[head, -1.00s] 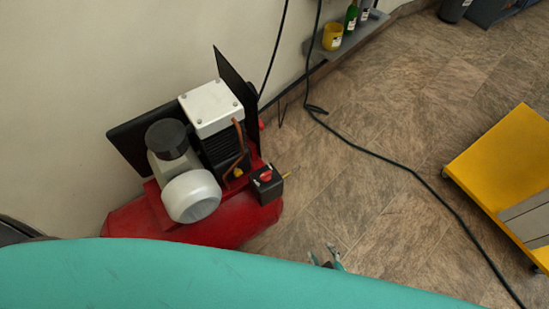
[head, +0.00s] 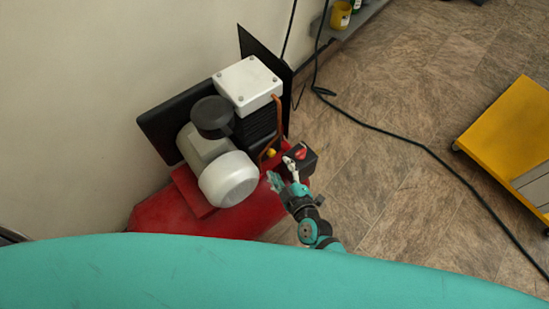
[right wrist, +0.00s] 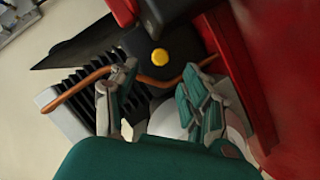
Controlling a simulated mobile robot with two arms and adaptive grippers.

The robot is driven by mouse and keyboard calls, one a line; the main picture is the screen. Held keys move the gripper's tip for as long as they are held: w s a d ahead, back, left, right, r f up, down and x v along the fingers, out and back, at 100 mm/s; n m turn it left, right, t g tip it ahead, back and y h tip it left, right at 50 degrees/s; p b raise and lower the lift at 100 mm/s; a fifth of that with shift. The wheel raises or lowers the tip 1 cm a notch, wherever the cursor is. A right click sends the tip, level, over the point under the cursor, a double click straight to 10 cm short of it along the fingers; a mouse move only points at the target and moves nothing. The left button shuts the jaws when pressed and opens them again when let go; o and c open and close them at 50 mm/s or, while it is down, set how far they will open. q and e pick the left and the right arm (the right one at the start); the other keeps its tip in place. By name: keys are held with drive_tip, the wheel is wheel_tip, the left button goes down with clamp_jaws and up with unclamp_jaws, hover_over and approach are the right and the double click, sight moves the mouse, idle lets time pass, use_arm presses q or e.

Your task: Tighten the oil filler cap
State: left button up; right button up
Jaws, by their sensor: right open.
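The oil filler cap is a small yellow knob (head: 270,153) low on the black finned pump block of the red compressor (head: 170,212). My right gripper (head: 282,170) is open and empty, just below and right of the cap in the head view. In the right wrist view its two fingers (right wrist: 161,85) are spread, with the copper pipe (right wrist: 150,82) crossing between them. I cannot tell whether a finger touches the pipe. My left gripper is not in view.
A black box with a red knob (head: 301,152) stands close beside the right gripper. A grey motor (head: 228,180) is left of the cap. A black cable (head: 400,134) lies on the floor. A yellow cart (head: 505,125) stands at right.

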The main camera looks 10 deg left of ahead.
sight(273, 155)
drive_tip(key=b+x, duration=0.1)
drive_tip(key=x, duration=0.5)
drive_tip(key=shift+c, duration=0.4)
clamp_jaws()
